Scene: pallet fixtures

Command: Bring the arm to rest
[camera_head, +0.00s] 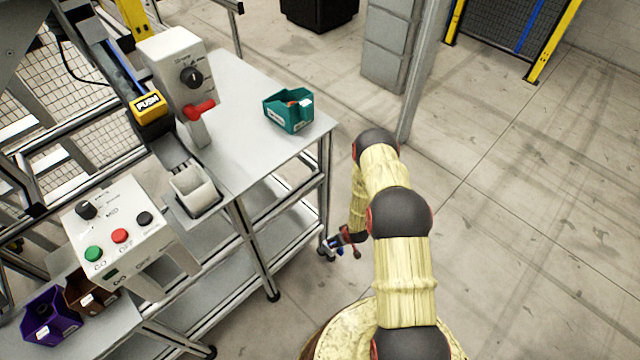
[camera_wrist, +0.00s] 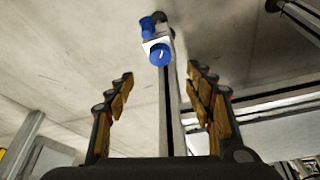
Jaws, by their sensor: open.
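My gripper (camera_head: 343,241) hangs low in front of the grey table, at the end of my yellow and dark arm, in the head view. It is small and partly hidden there by the arm. In the wrist view my gripper (camera_wrist: 160,88) shows two wooden-looking fingers spread wide apart. It is open, and nothing lies between the fingers. A blue and white fitting (camera_wrist: 158,45) on a metal post shows beyond the fingertips, apart from them.
The grey table (camera_head: 240,85) holds a teal bin (camera_head: 289,110) and a control box with a red handle (camera_head: 185,80). A button panel (camera_head: 118,222) stands at left, above a purple bin (camera_head: 48,317). A metal post (camera_head: 418,75) stands behind my arm. The floor at right is clear.

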